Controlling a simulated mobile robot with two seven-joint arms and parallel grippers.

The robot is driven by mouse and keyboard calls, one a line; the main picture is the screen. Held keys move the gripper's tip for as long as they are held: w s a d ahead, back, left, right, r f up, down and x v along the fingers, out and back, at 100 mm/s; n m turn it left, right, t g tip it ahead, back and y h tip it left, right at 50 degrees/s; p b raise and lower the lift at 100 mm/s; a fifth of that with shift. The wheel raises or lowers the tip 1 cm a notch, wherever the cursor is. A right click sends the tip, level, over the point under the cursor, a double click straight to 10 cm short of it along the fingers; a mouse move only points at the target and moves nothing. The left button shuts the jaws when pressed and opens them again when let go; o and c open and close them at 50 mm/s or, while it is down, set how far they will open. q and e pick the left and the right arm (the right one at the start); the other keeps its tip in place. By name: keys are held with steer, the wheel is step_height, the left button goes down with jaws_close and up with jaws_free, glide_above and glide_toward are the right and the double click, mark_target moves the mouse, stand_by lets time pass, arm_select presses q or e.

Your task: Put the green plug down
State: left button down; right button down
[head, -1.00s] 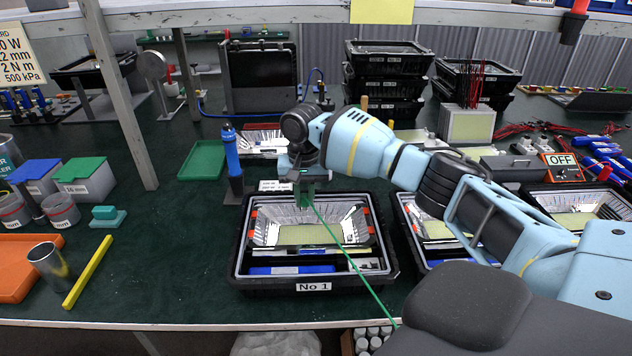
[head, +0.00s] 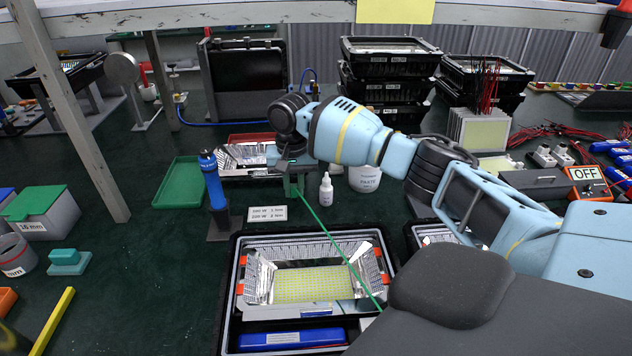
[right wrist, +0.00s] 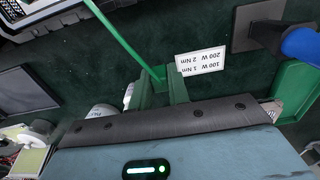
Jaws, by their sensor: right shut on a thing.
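My right gripper (head: 294,186) is shut on the green plug and holds it above the dark green bench, behind the near floodlight housing. The plug is small and mostly hidden between the fingers; in the right wrist view the green plug (right wrist: 159,73) shows just at the fingertips (right wrist: 163,84). A thin green cord (head: 335,243) runs from it down to the right, across the open housing (head: 236,290) with its reflector and yellow panel. The gap between plug and bench cannot be judged. My left gripper is out of view.
A torque label card (head: 267,214) lies left of the gripper. A blue-handled tool (head: 212,180) stands in a holder, beside a green tray (head: 180,184). A small white bottle (head: 326,189) and a white paste tub (head: 365,179) stand close on the right. A reflector tray (head: 245,155) lies behind.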

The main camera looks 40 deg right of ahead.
mark_target(295, 197)
steer(key=shift+s, duration=0.1)
step_height(295, 197, down, 5)
steer(key=shift+f+b, duration=0.15)
steer(key=shift+b, duration=0.15)
steer(key=shift+a+f, duration=0.1)
steer(key=shift+f, duration=0.3)
step_height(295, 197, down, 3)
steer(key=shift+f+b, duration=0.2)
steer(key=shift+b, duration=0.1)
steer(key=shift+f, duration=0.15)
steer(key=shift+f, duration=0.15)
steer(key=c, duration=1.3)
jaws_free()
steer(key=shift+c, duration=0.2)
